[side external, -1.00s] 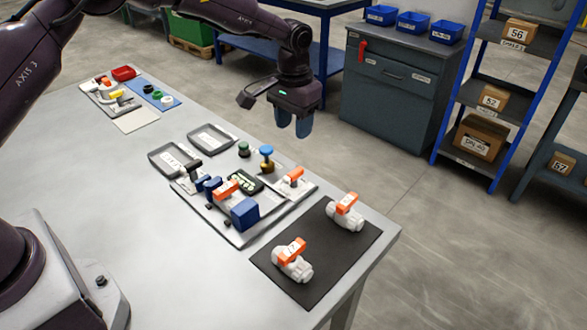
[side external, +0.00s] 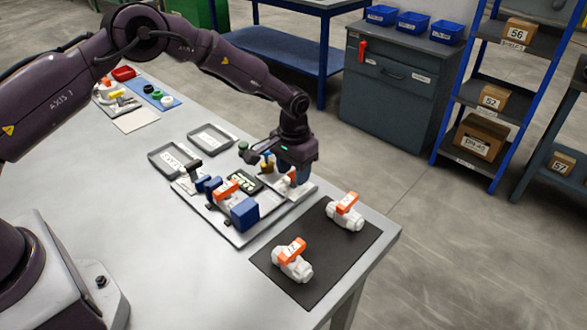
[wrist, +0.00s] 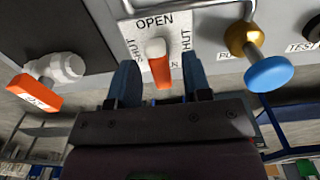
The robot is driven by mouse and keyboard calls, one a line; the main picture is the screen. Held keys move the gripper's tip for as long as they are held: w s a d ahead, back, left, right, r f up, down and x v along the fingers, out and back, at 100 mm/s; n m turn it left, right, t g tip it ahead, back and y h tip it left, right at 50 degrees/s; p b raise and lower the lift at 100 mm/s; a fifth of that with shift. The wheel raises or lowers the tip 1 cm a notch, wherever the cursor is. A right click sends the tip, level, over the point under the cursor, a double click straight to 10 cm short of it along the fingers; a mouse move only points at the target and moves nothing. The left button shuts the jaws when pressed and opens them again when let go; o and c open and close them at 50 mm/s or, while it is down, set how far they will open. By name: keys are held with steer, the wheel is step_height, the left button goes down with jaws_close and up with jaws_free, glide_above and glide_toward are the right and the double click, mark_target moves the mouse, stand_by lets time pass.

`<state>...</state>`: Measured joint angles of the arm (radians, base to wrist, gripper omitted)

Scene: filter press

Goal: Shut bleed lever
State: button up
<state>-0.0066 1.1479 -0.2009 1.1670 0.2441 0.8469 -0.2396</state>
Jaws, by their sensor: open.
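The bleed lever, an orange handle on a white hub, stands on a plate marked OPEN and SHUT (wrist: 161,72) in the wrist view. Its orange end points from the hub toward my gripper, away from the OPEN word. My gripper (wrist: 162,84) is open, with one blue finger on each side of the lever and a visible gap to it. In the side view the lever (side external: 293,176) is partly hidden by my gripper (side external: 291,178), which is low over the right end of the grey panel. I cannot tell whether a finger touches it.
A blue knob on a brass stem (wrist: 268,72) stands to the right of the lever. A white valve with an orange handle (wrist: 40,92) is to the left. Two such valves (side external: 345,210) lie on a black mat (side external: 325,250). A blue block (side external: 244,213) is on the panel.

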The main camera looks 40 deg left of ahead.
steer(key=shift+c, duration=0.4)
jaws_close()
steer(key=shift+m, duration=0.3)
steer(key=m, duration=0.3)
steer(key=shift+m, duration=0.4)
steer(key=m, duration=0.9)
steer(key=shift+m, duration=2.2)
